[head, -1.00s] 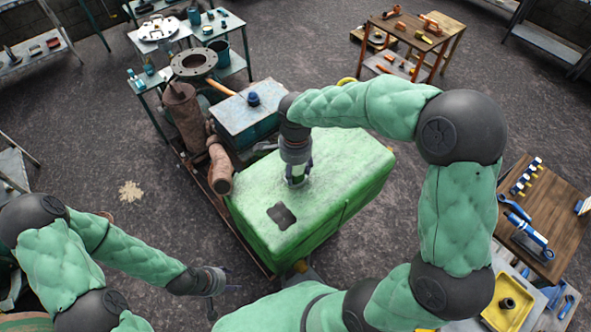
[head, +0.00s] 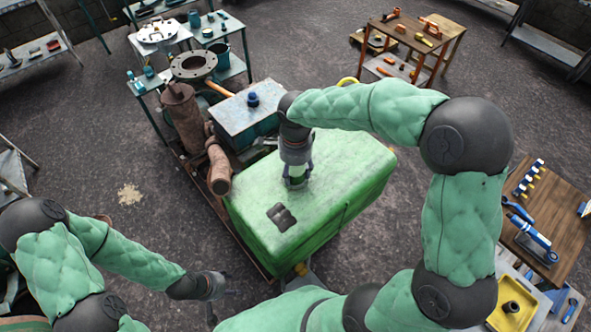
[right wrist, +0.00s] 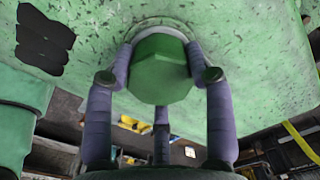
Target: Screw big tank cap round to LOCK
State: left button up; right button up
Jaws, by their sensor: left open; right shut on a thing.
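The big green tank (head: 340,170) stands in the middle of the head view. Its green faceted cap (right wrist: 161,70) shows large in the right wrist view, seated on a pale round neck on the tank top. My right gripper (head: 296,182) comes down from above onto the tank. Its fingers are shut around the sides of the cap, and they hide most of it in the head view. No LOCK mark is readable in these frames. My left gripper (head: 222,284) is open and empty, low at the left of the tank, apart from it.
A dark patch (head: 281,216) lies on the tank top near the cap. A blue-grey box with a blue cap (head: 252,100) and rusty pump parts (head: 183,118) stand beside the tank at the left. A wooden bench (head: 545,220) is at the right. Open floor lies at the left.

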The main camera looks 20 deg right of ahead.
jog(key=shift+s+a+f, duration=0.1)
jog(key=shift+s+f, duration=0.1)
jog(key=shift+f, duration=0.15)
jog(key=shift+f+m+b, duration=0.15)
jog(key=shift+m+b, duration=0.6)
jog(key=shift+m, duration=0.85)
jog(key=shift+c, duration=0.6)
jog(key=shift+m+b, duration=0.45)
jog(key=shift+m, duration=0.35)
jog(key=shift+f+m+b, duration=0.1)
jog(key=shift+m+b, duration=0.5)
jog(key=shift+m, duration=0.6)
jog(key=o, duration=1.5)
jog(key=shift+w+r, duration=0.15)
jog(key=shift+r, duration=0.15)
jog(key=shift+r, duration=0.1)
